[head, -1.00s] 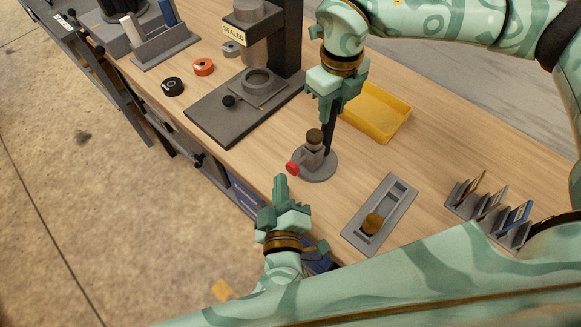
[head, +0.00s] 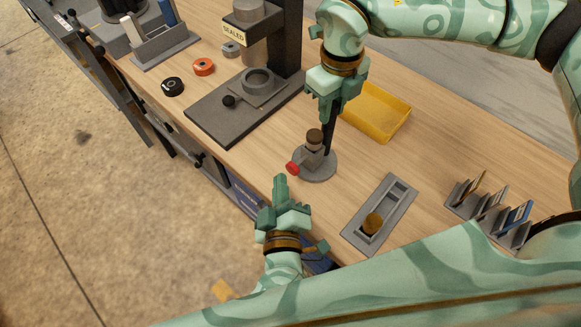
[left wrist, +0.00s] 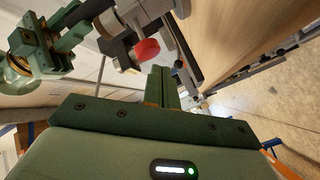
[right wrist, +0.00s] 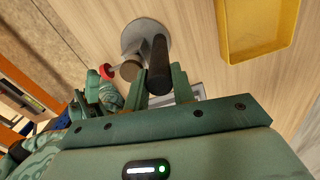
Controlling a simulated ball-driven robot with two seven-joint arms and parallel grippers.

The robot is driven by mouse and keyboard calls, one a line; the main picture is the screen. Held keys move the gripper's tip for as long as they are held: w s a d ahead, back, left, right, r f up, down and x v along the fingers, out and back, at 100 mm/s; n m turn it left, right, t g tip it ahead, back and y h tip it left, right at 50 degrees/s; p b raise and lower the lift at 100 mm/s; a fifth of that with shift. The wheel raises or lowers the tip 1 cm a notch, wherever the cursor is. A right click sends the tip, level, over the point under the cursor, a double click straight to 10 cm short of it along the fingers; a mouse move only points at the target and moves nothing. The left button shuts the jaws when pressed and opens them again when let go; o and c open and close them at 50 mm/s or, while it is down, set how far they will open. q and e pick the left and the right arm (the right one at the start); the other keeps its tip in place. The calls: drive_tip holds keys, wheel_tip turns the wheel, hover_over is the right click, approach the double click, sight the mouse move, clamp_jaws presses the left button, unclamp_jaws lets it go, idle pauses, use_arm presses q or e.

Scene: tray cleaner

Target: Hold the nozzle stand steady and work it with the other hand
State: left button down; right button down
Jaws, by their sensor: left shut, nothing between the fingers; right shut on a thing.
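The nozzle stand (head: 316,167) has a round grey base, a dark post, a brown-capped cylinder and a red knob (head: 292,168) on its left side. It stands upright on the wooden bench. My right gripper (head: 328,117) is shut on the dark post from above; the post (right wrist: 159,65) shows between its fingers in the right wrist view. My left gripper (head: 280,182) is shut and empty, at the bench's front edge, a little below and apart from the red knob. In the left wrist view the red knob (left wrist: 147,49) is just beyond the fingertips.
A yellow tray (head: 378,112) lies behind the stand. A grey slotted holder (head: 390,211) with a brown knob is at the right, with a card rack (head: 487,212) beyond. A dark press (head: 222,120) labelled SEALED stands at the left, near orange and black rolls (head: 203,67).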

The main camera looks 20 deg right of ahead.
use_arm(q)
drive_tip(key=shift+w+d, duration=0.15)
drive_tip(key=shift+d, duration=0.2)
drive_tip(key=shift+w+d, duration=0.45)
drive_tip(key=shift+d, duration=0.25)
idle(1.3)
drive_tip(key=shift+s+a, duration=0.35)
drive_tip(key=shift+a, duration=0.2)
drive_tip(key=shift+s+a, duration=0.3)
drive_tip(key=shift+a, duration=0.25)
drive_tip(key=shift+s+a, duration=0.4)
drive_tip(key=shift+a, duration=0.35)
drive_tip(key=shift+s+a, duration=0.45)
drive_tip(key=shift+a, duration=0.25)
drive_tip(key=shift+s+a, duration=0.4)
drive_tip(key=shift+a, duration=0.35)
idle(0.9)
